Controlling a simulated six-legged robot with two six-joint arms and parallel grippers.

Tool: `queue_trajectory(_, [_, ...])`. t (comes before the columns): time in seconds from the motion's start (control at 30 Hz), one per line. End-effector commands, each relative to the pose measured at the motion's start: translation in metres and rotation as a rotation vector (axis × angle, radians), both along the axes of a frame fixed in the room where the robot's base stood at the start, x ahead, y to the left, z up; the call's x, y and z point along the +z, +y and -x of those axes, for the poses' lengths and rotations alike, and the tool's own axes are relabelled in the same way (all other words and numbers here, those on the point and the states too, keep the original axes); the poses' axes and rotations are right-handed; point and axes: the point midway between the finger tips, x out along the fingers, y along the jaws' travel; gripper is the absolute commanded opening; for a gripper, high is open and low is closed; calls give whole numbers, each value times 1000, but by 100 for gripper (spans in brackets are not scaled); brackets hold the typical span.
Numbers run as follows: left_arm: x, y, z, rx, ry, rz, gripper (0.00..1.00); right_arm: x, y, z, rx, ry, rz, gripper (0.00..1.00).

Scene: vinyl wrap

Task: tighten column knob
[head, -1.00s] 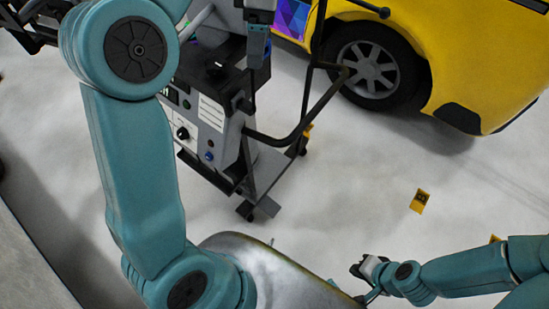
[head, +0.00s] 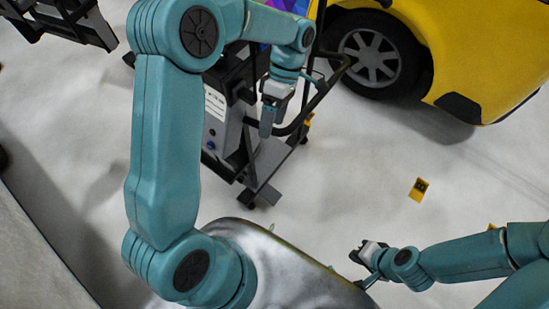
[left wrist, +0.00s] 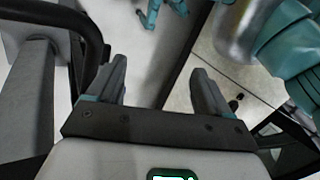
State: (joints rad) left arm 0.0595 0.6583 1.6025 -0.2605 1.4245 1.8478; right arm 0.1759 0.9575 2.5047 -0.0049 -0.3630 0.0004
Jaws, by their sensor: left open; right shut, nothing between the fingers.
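My left gripper (head: 267,128) hangs fingers-down in front of the wheeled machine (head: 225,135), near its black bent handle bar (head: 325,92). Its two dark fingers stand apart in the left wrist view (left wrist: 158,85), with nothing held between them. In that view a grey post (left wrist: 30,105) and a black curved tube (left wrist: 98,35) are to the left of the fingers. I cannot make out the column knob in either view; my left arm covers much of the machine. My right gripper (head: 362,254) is shut and empty at the lower right, well away from the machine.
A yellow car (head: 475,50) with a dark wheel (head: 370,55) stands behind the machine at the upper right. A small yellow marker (head: 419,190) lies on the pale floor. Open floor lies between the machine and my right arm.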

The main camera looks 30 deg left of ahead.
Motion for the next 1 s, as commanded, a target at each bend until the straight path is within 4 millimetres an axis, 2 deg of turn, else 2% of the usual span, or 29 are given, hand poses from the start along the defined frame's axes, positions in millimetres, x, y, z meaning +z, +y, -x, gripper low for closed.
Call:
queue_trajectory(0.3, [-59,-23,31,-126,16,150,80,4,0,0,0,0,0,0])
queue_trajectory(0.5, [-84,-34,47,-184,7,225,80,5,0,0,0,0,0,0])
queue_trajectory(0.7, [-93,-39,54,-207,1,255,80,6,0,0,0,0,0,0])
queue_trajectory(1.0, [-94,-39,54,-210,0,258,80,6,0,0,0,0,0,0])
